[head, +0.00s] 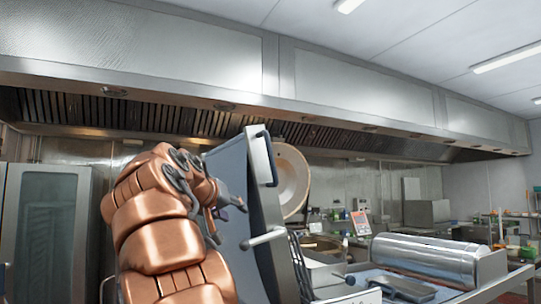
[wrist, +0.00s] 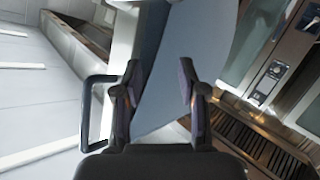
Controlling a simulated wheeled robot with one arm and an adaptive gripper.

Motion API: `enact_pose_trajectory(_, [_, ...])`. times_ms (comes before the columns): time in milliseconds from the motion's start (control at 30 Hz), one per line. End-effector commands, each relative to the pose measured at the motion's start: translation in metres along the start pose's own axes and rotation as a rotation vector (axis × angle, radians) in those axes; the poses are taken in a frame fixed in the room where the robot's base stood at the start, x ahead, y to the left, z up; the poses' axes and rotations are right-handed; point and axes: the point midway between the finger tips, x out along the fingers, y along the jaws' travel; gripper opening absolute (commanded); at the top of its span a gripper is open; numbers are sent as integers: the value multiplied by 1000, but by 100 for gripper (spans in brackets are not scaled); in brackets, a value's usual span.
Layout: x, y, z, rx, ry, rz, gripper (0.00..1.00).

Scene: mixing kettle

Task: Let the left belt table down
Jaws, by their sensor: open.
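The left belt table (head: 258,225) stands folded up, nearly upright and slightly tilted. It has a grey-blue flat face and a pale side frame. A dark loop handle (head: 268,158) sits near its top edge, and a pale lever sticks out lower on the frame. My gripper (head: 229,216) is open in front of the grey face, left of the handle. In the wrist view, the grey panel (wrist: 180,60) lies beyond and between my open fingers (wrist: 160,66). The loop handle (wrist: 86,112) is left of the fingers, outside them. I cannot tell whether a finger touches the panel.
A round kettle lid (head: 292,180) stands open behind the belt table. A shiny steel cylinder (head: 425,258) lies on equipment at the right. A tall glass-fronted cabinet (head: 48,225) is at the left. The extractor hood (head: 200,95) spans overhead.

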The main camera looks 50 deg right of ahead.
Motion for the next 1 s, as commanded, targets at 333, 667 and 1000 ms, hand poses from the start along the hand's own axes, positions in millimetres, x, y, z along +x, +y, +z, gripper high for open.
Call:
enact_pose_trajectory(333, [-25, 76, -77, 249, 187, 178, 41])
enact_pose_trajectory(667, [-40, 109, -91, 366, 259, 245, 41])
enact_pose_trajectory(1000, [-18, 118, -98, 371, 262, 247, 41])
